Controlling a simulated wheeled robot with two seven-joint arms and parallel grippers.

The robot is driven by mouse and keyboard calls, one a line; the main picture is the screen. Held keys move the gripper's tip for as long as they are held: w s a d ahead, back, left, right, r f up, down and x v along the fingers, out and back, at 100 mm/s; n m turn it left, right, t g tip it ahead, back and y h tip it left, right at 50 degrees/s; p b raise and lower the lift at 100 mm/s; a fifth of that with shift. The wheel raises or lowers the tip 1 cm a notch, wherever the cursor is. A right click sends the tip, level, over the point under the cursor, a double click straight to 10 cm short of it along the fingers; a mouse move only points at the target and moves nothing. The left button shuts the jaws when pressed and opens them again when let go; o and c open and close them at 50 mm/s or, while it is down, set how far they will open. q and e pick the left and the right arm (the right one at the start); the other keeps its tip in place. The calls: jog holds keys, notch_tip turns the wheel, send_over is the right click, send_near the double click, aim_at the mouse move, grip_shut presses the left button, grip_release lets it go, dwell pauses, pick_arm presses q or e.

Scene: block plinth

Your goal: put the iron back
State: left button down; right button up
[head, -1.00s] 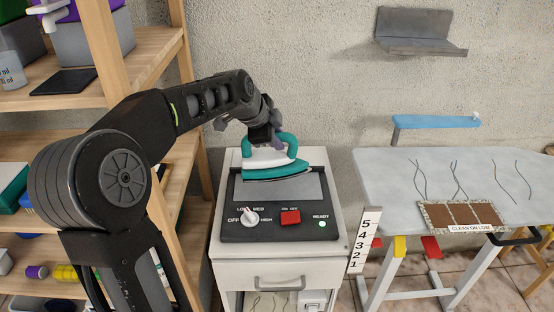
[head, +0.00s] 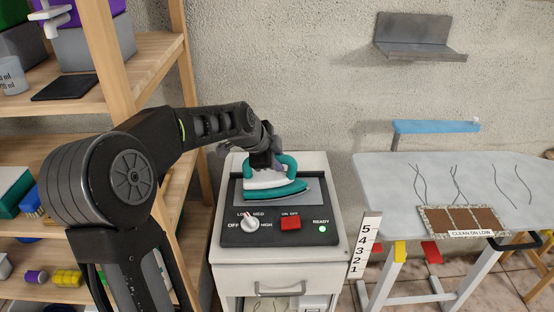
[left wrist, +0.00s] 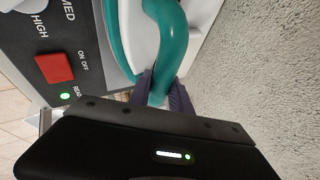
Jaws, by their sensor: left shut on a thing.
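A teal and white iron (head: 268,187) is over the grey plate (head: 312,191) of the black control panel (head: 237,236) on a white cabinet. My left gripper (head: 264,163) is shut on the iron's teal handle from above. In the left wrist view the handle (left wrist: 168,45) runs down between my gripper's fingers (left wrist: 155,90). The iron's tip points right. I cannot tell whether its sole touches the plate. My right gripper is not in view.
The panel has a white dial (head: 250,224), a red switch (head: 290,223) and a lit green READY light (head: 322,229). An ironing board (head: 390,180) stands at right, a wooden shelf (head: 150,60) at left. A grey wall bracket (head: 420,45) hangs above the board.

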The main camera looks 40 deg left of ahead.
pick_arm(q)
jog(key=shift+w, duration=0.1)
jog(key=c, duration=1.2)
grip_release()
jog(key=shift+f, duration=0.1)
jog(key=shift+r, duration=0.25)
jog(key=b+v, duration=0.1)
jog(key=v, duration=1.1)
jog(key=shift+f, duration=0.1)
